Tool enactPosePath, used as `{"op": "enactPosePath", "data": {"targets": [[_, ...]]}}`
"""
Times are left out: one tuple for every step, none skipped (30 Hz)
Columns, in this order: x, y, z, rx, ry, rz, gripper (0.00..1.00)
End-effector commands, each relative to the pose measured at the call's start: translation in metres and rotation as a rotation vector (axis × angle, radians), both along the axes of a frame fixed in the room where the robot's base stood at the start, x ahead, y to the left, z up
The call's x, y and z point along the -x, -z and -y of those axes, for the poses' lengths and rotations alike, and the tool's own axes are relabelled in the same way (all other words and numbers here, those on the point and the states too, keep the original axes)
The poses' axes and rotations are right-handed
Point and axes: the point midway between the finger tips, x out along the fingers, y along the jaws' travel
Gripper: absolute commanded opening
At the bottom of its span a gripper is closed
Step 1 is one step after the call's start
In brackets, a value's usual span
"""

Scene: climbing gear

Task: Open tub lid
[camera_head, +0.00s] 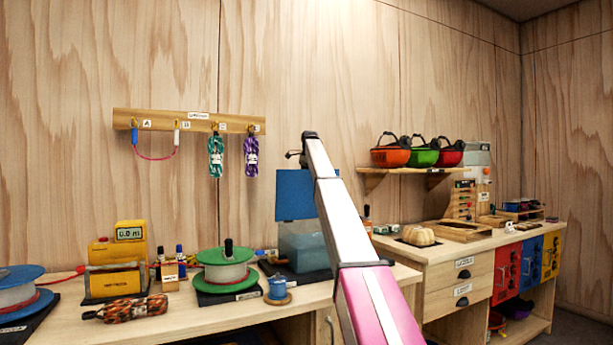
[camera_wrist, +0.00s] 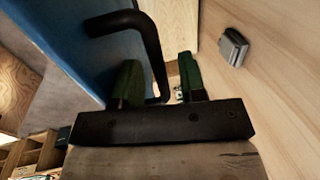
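The tub (camera_head: 302,243) is a see-through blue-grey box on a dark base on the bench. Its blue lid (camera_head: 293,192) stands raised, about upright, above the tub's back edge. My arm hides the right part of both. In the wrist view the blue lid (camera_wrist: 62,42) fills the upper left, with a bent black handle (camera_wrist: 150,42) on it. My gripper (camera_wrist: 160,80) has its two green fingers apart, one on each side of the handle's long leg. Gaps show between the leg and both fingers. My fingers cannot be made out in the head view.
A green-rimmed reel (camera_head: 225,272) stands left of the tub, with a small blue pot (camera_head: 278,288) in front. A rope rack (camera_head: 190,121) hangs on the wall behind. Helmets sit on a shelf (camera_head: 412,171) to the right. A grey box (camera_wrist: 233,46) shows in the wrist view.

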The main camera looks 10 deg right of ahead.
Motion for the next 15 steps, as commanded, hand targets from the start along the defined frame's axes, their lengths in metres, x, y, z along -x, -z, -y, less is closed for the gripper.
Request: {"op": "enactPosePath", "data": {"targets": [[0.0,-0.001,0.0,0.0,0.001,0.001,0.38],[0.0,-0.003,0.0,0.0,0.001,0.001,0.38],[0.0,-0.005,0.001,0.0,0.001,0.001,0.38],[0.0,-0.007,0.001,0.0,0.001,0.001,0.38],[0.001,-0.009,0.001,0.0,0.001,0.001,0.38],[0.002,-0.013,0.001,0.0,0.001,0.001,0.38],[0.002,-0.016,0.001,0.0,0.001,0.001,0.38],[0.003,-0.02,0.001,0.0,0.001,0.001,0.38],[0.003,-0.025,0.002,0.0,0.001,0.001,0.38],[0.004,-0.03,0.002,0.0,0.001,0.002,0.38],[0.005,-0.035,0.002,0.0,0.001,0.002,0.38],[0.006,-0.042,0.003,0.0,0.001,0.002,0.38],[0.007,-0.048,0.003,0.0,0.0,0.002,0.38],[0.008,-0.054,0.003,0.0,0.0,0.002,0.38],[0.01,-0.061,0.004,0.0,0.0,0.001,0.38]]}}
